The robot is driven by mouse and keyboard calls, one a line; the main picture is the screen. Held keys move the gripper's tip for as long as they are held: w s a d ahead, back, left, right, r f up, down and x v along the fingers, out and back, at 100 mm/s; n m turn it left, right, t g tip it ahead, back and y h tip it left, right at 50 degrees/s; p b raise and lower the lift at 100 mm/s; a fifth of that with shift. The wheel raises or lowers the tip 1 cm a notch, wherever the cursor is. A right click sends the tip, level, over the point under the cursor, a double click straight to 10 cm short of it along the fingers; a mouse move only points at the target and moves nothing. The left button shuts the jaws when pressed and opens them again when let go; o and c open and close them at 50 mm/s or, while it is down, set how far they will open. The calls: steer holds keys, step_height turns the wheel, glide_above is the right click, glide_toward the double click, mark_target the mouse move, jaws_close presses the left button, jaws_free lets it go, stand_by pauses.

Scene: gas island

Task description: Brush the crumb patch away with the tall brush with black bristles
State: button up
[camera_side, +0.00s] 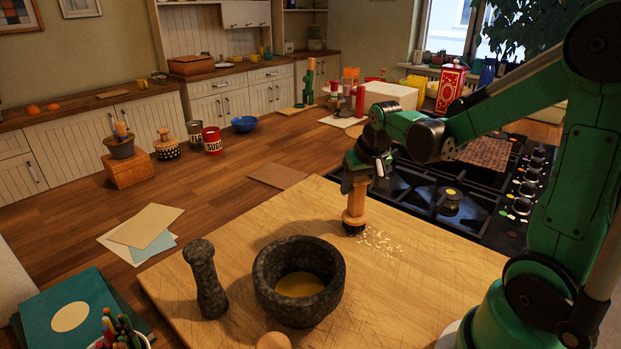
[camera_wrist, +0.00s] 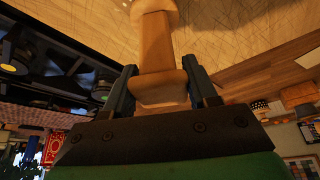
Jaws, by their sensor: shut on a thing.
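My gripper (camera_side: 357,177) is shut on the wooden handle of the tall brush (camera_side: 353,205) and holds it upright over the cutting board (camera_side: 430,265). The brush's dark bristle end is at or just above the board. The crumb patch (camera_side: 380,243) is a scatter of pale flakes just right of the bristles, partly beside them. In the wrist view the two dark fingers (camera_wrist: 160,92) flank the wooden handle (camera_wrist: 157,45). The bristles and crumbs do not show there.
A dark stone mortar (camera_side: 298,285) with yellow contents stands in front on the board, with a stone pestle (camera_side: 204,278) left of it. A round tan object (camera_side: 274,341) is at the front edge. The gas hob (camera_side: 450,200) lies behind. The board's right part is clear.

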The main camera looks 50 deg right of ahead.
steer(key=shift+f, duration=0.5)
stand_by(0.3)
steer(key=shift+s, duration=0.1)
steer(key=shift+s, duration=0.9)
steer(key=shift+s+f, duration=0.1)
steer(key=shift+s, duration=4.8)
jaws_close()
steer(key=shift+w, duration=1.05)
steer(key=shift+w, duration=1.95)
